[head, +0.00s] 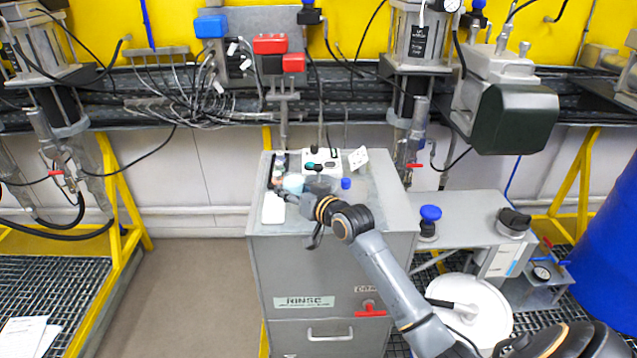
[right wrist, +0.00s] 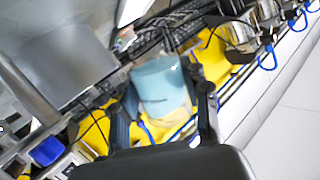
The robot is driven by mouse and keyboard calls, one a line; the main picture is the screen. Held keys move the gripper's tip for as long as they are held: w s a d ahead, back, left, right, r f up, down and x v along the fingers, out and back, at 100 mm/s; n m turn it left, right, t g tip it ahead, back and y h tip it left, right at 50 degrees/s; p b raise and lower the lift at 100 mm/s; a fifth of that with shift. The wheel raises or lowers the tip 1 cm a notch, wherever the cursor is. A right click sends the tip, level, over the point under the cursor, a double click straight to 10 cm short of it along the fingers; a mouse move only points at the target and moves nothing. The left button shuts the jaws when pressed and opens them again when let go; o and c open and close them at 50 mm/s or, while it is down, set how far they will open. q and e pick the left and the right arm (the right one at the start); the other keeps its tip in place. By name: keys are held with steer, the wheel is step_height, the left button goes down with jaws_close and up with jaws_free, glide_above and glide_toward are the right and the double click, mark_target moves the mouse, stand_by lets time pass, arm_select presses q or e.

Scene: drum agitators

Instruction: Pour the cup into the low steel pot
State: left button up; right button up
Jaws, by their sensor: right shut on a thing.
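My right gripper (head: 287,192) is above the top of the grey RINSE cabinet, near its left side. It is shut on a pale blue, see-through cup (head: 293,183). The right wrist view shows the cup (right wrist: 160,82) between the two dark fingers of the gripper (right wrist: 165,100). I cannot tell what is in the cup or exactly how far it tilts. I cannot make out the low steel pot for sure in either view; small items near the gripper are partly hidden by my arm. My left gripper is not in view.
The grey cabinet (head: 300,256) carries a white box with buttons (head: 322,160), a white card (head: 358,160) and a white flat item (head: 273,208). A lower grey bench (head: 465,212) stands to the right. A white round lid (head: 470,300) and a blue drum (head: 610,240) are further right.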

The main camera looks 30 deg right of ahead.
mark_target(302, 176)
steer(key=shift+d+r+m, duration=0.2)
steer(key=shift+d+m, duration=0.05)
steer(key=shift+m, duration=0.05)
steer(key=shift+w+d+r, duration=0.1)
steer(key=shift+d+r, duration=0.05)
steer(key=shift+r, duration=0.1)
steer(key=shift+w+d+r+m+g+p, duration=0.1)
steer(key=shift+d+r+m+g+p, duration=0.1)
steer(key=shift+r+m+p, duration=0.2)
steer(key=shift+d+r+m+g+p, duration=0.2)
steer(key=shift+r+m+p, duration=0.1)
steer(key=shift+r, duration=0.1)
stand_by(0.3)
steer(key=shift+d+f+y, duration=0.15)
steer(key=shift+y, duration=0.15)
steer(key=shift+w+d+f+m+y+b, duration=0.2)
steer(key=shift+d+f+m+y+b, duration=0.15)
steer(key=shift+d+m+b, duration=0.25)
stand_by(0.5)
steer(key=shift+r+m+g+p, duration=0.35)
steer(key=shift+m+p, duration=0.2)
steer(key=shift+m, duration=0.25)
stand_by(0.6)
steer(key=shift+r+m+y+p, duration=0.4)
steer(key=shift+m+y+p, duration=0.05)
steer(key=shift+m+p, duration=0.15)
stand_by(0.7)
